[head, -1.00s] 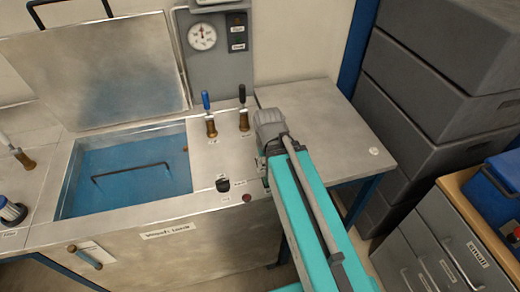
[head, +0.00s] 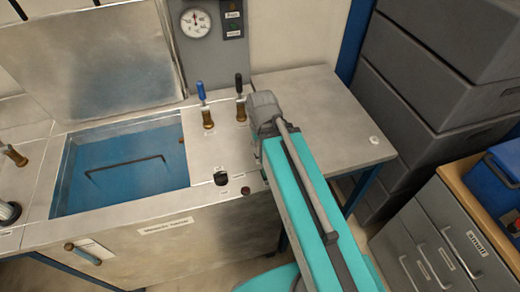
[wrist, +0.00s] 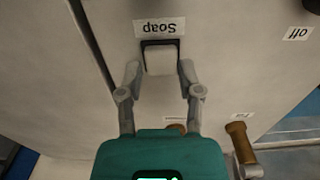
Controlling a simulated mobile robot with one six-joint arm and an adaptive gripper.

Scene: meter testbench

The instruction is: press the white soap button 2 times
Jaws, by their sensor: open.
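The white soap button (wrist: 160,60) sits in a dark square frame in the wrist view, beside a label (wrist: 160,28) reading "Soap" upside down. My gripper (wrist: 160,72) is open and empty. Its two grey fingers are spread, with one tip on either side of the button in the picture. I cannot tell how much height separates the fingertips from the panel. In the head view my arm covers that part of the bench, and I cannot make out the button or the fingertips there.
An open tank (head: 125,165) with blue inside lies left of my arm. A blue-topped lever (head: 207,112) and a black-topped lever (head: 240,100) stand on the bench (head: 320,95), near a black knob (head: 221,177). Grey boxes (head: 420,85) are stacked at right.

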